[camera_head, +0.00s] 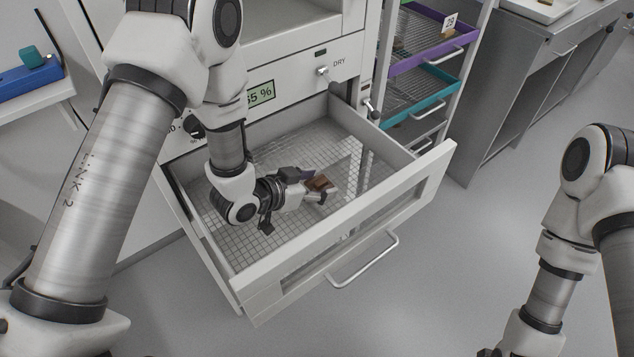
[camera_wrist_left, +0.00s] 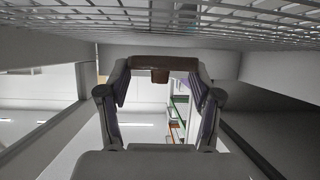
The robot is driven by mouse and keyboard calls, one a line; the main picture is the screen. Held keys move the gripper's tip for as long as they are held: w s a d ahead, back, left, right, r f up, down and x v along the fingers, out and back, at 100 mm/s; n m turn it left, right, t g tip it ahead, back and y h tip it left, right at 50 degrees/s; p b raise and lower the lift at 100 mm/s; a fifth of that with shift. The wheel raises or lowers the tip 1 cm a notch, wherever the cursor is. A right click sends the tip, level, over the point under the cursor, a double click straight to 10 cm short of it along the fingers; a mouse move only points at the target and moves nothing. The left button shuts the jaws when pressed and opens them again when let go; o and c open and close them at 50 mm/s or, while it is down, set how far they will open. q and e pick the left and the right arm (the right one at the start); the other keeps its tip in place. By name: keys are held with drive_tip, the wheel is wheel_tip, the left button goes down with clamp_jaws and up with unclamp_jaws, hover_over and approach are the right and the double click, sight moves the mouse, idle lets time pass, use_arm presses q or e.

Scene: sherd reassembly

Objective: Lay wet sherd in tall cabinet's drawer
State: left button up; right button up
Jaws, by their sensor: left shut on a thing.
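The wet sherd (camera_head: 320,184) is a small dark brown piece. My left gripper (camera_head: 316,187) is shut on it, inside the pulled-out drawer (camera_head: 410,182) of the tall white cabinet (camera_head: 292,62). In the left wrist view the sherd (camera_wrist_left: 160,64) spans between the two fingertips, close to the drawer's wire mesh (camera_wrist_left: 210,18). I cannot tell whether the sherd touches the mesh. My right arm hangs at the right of the head view, with its fingers out of frame.
The drawer's mesh floor (camera_head: 283,150) looks bare around the gripper. The drawer has raised walls and a front with a handle (camera_head: 362,262). A rack with purple (camera_head: 432,50) and teal (camera_head: 437,98) trays stands right of the cabinet. A blue box (camera_head: 22,82) lies on a left shelf.

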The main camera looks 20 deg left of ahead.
use_arm(q)
drive_tip(key=shift+s+d+f+b, duration=0.1)
drive_tip(key=shift+s+f+b, duration=0.25)
drive_tip(key=shift+f, duration=0.25)
drive_tip(key=o, duration=1.2)
drive_tip(key=shift+f, duration=0.1)
drive_tip(key=shift+c, duration=0.2)
drive_tip(key=shift+r, duration=0.2)
drive_tip(key=shift+w+r+p, duration=0.15)
drive_tip(key=shift+r+p, duration=0.35)
drive_tip(key=shift+r, duration=0.05)
drive_tip(key=v, duration=0.7)
drive_tip(key=shift+w+a, duration=0.1)
drive_tip(key=shift+a, duration=0.1)
drive_tip(key=shift+r, duration=0.1)
